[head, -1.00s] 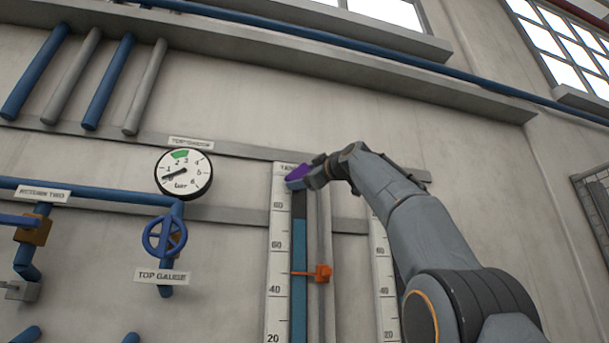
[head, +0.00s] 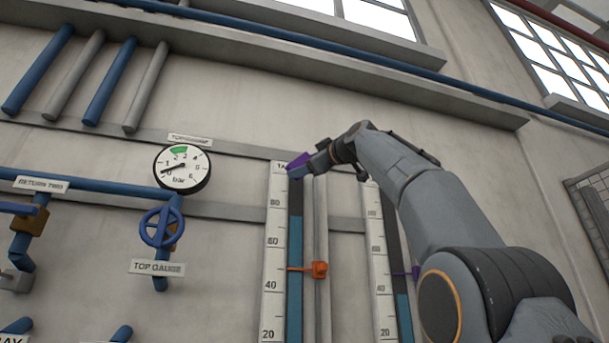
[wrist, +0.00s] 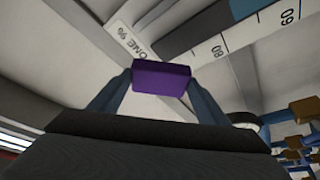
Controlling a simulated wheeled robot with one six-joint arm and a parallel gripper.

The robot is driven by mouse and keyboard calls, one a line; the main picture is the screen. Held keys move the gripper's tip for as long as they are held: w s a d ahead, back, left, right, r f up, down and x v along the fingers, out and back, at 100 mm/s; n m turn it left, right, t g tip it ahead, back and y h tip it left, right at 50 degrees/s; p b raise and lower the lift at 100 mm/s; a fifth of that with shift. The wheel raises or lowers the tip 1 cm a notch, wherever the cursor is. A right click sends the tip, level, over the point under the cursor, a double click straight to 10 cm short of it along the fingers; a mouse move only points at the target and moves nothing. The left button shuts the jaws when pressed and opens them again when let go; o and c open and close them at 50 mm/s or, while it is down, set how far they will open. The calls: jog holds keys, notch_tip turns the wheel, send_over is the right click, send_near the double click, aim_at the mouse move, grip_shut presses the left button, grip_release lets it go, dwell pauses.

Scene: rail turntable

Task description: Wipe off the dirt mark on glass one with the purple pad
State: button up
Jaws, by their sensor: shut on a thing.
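My gripper (head: 312,164) is shut on the purple pad (head: 299,161), at the top end of the left gauge glass (head: 295,240), which I take as glass one. In the wrist view the pad (wrist: 160,80) sits between both fingers. The glass is a tall dark tube with blue in its lower part, beside a white scale (head: 275,240). The pad overlaps the top of the glass in the head view; I cannot tell if it touches. I see no dirt mark; the pad may hide it.
An orange marker (head: 319,270) sticks out beside the left glass. A second gauge with a scale (head: 379,260) stands to the right, behind my arm. A dial gauge (head: 182,169) and a blue handwheel (head: 160,227) are on the wall to the left.

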jog(key=shift+s, duration=0.2)
jog(key=shift+s+d+b, duration=0.25)
jog(key=shift+s+b, duration=0.3)
jog(key=shift+s, duration=0.15)
jog(key=shift+s+d+b, duration=0.2)
jog(key=shift+s+b, duration=0.3)
jog(key=shift+s, duration=0.15)
